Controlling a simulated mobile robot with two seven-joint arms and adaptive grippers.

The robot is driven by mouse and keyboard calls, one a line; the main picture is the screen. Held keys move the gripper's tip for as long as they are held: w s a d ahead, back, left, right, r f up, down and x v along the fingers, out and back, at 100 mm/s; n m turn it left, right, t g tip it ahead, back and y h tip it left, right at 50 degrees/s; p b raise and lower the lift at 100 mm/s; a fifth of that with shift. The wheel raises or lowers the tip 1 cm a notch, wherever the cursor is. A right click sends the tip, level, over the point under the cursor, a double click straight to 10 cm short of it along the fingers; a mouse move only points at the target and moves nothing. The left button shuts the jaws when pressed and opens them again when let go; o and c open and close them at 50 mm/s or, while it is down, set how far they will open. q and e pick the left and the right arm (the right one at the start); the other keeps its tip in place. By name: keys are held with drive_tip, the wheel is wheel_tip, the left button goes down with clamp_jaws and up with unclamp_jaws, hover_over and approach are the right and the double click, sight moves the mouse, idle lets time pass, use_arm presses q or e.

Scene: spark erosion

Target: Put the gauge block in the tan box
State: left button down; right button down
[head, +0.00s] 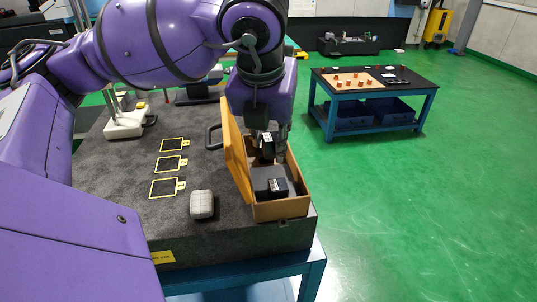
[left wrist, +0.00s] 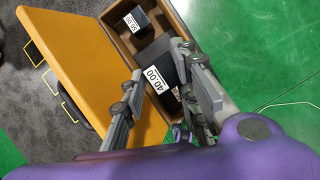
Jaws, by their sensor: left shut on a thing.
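The tan box (head: 282,209) stands open at the front right corner of the dark granite table, its lid (head: 236,160) raised on the left side. It also shows in the left wrist view (left wrist: 182,28). Whether this block touches the box floor I cannot tell. My right gripper is not in view.
A grey rounded case (head: 202,204) sits left of the box on the granite table (head: 175,225). Several yellow-outlined squares (head: 168,164) lie bare farther left. A blue workbench (head: 375,90) with orange pieces stands beyond. Green floor is clear to the right.

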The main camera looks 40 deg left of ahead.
sight(268, 134)
use_arm(q)
drive_tip(key=shift+w+a+f, duration=0.3)
drive_tip(key=shift+w+f, duration=0.05)
drive_tip(key=shift+f, duration=0.15)
drive_tip(key=shift+w+a+f, duration=0.3)
drive_tip(key=shift+f, duration=0.15)
drive_tip(key=shift+w+a+f, duration=0.15)
drive_tip(key=shift+w+f, duration=0.1)
drive_tip(key=shift+f, duration=0.1)
drive_tip(key=f, duration=0.3)
drive_tip(key=shift+w+a+f, duration=0.15)
drive_tip(key=shift+a, duration=0.05)
drive_tip(key=shift+f, duration=0.2)
drive_tip(key=shift+f+b, duration=0.55)
drive_tip(key=shift+f, duration=0.05)
drive_tip(key=c, duration=1.8)
unclamp_jaws()
drive_tip(key=o, duration=0.4)
drive_tip(key=shift+o, duration=0.2)
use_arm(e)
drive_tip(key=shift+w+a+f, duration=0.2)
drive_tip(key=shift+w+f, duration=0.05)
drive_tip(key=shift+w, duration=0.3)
